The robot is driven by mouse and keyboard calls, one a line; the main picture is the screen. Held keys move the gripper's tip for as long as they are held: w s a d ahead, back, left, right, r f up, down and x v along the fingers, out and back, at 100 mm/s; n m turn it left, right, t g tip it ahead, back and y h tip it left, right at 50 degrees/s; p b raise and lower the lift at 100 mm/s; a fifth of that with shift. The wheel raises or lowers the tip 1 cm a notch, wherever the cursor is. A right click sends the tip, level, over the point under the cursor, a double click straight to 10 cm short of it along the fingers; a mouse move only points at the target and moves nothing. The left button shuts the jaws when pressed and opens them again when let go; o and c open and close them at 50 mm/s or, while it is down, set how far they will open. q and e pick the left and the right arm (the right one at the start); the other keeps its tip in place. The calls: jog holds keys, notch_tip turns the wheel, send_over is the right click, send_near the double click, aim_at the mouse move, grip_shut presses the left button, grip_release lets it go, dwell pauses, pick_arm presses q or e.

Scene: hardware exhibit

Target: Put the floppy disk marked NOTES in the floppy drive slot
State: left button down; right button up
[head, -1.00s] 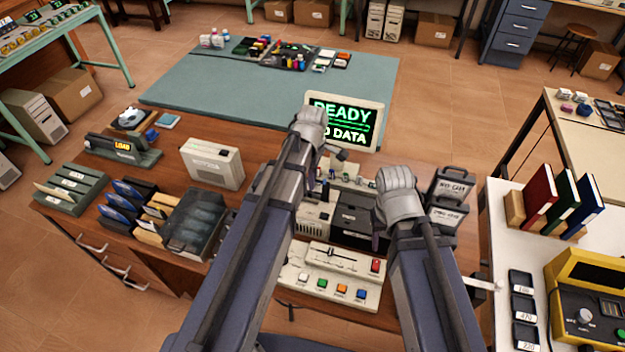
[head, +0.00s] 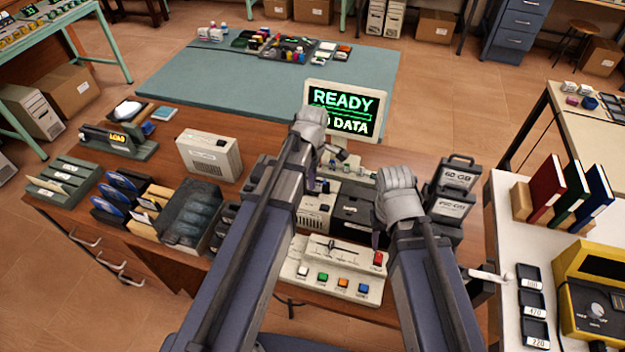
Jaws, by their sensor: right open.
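I cannot make out a floppy disk marked NOTES; the labels are too small to read. Dark and blue disks (head: 110,205) stand in a holder at the left of the wooden desk. A beige unit (head: 313,208) and a black drive-like unit (head: 352,212) stand mid-desk, partly behind my arms; I cannot tell which has the floppy slot. My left gripper (head: 338,156) is over the back of these units below the monitor, its fingers mostly hidden. My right gripper (head: 376,238) is open beside the black unit, its fingers largely hidden by the wrist. I see nothing held in it.
A monitor (head: 343,109) reads READY and NO DATA. A beige control panel (head: 332,270) with coloured buttons lies in front. Labelled grey cartridges (head: 455,178) stand to the right. A dark tray (head: 190,220) and a beige box (head: 208,154) are left. A white table (head: 505,235) flanks the right.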

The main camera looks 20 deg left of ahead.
pick_arm(q)
jog(key=shift+f+b, duration=0.85)
jog(key=shift+f, duration=0.15)
pick_arm(e)
jog(key=shift+f, duration=1.05)
pick_arm(q)
jog(key=c, duration=1)
grip_release()
notch_tip(320, 180, up, 8)
jog(key=p, duration=0.8)
jog(key=shift+r, duration=0.15)
pick_arm(e)
notch_tip(320, 180, up, 8)
